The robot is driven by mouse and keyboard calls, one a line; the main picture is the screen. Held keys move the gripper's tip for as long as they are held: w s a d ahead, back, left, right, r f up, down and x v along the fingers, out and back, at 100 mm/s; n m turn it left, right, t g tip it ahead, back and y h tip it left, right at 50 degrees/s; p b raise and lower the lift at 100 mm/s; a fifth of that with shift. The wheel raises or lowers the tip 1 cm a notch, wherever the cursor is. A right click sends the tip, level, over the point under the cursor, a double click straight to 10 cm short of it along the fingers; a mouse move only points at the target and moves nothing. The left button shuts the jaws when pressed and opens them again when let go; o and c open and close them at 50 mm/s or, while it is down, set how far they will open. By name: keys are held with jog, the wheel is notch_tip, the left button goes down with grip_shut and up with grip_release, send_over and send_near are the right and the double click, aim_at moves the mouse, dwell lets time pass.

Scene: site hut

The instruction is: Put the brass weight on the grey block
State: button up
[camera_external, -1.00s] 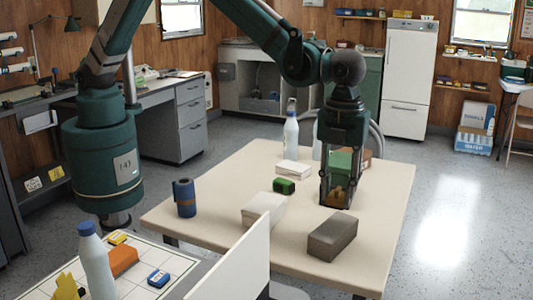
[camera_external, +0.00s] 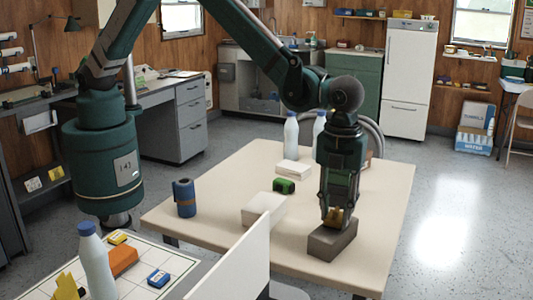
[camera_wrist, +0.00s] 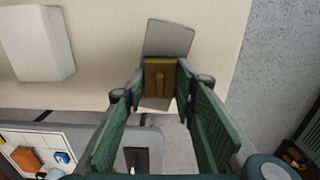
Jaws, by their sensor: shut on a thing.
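The brass weight (camera_external: 335,215) is between the fingertips of my gripper (camera_external: 337,217), over the grey block. In the wrist view the brass weight (camera_wrist: 159,77) sits between the green finger pads of my gripper (camera_wrist: 159,80). The grey block (camera_external: 331,243) lies on the cream table near its front right. The block (camera_wrist: 168,38) also shows beyond the weight in the wrist view. The weight looks low over the block's top, near its back part. I cannot tell whether the two touch.
On the table (camera_external: 230,165) are a white box (camera_external: 262,208), a green object (camera_external: 284,186), a blue roll (camera_external: 185,197), a flat white box (camera_external: 293,168) and two white bottles at the back. A white panel (camera_external: 240,268) stands at the front edge.

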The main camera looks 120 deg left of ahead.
aim_at(336, 209)
jog(key=shift+f, duration=0.25)
jog(key=shift+f, duration=0.15)
jog(key=o, duration=1.1)
jog(key=shift+r, duration=0.2)
notch_tip(336, 209, up, 12)
jog(key=shift+f+p, duration=0.1)
jog(key=shift+p, duration=0.45)
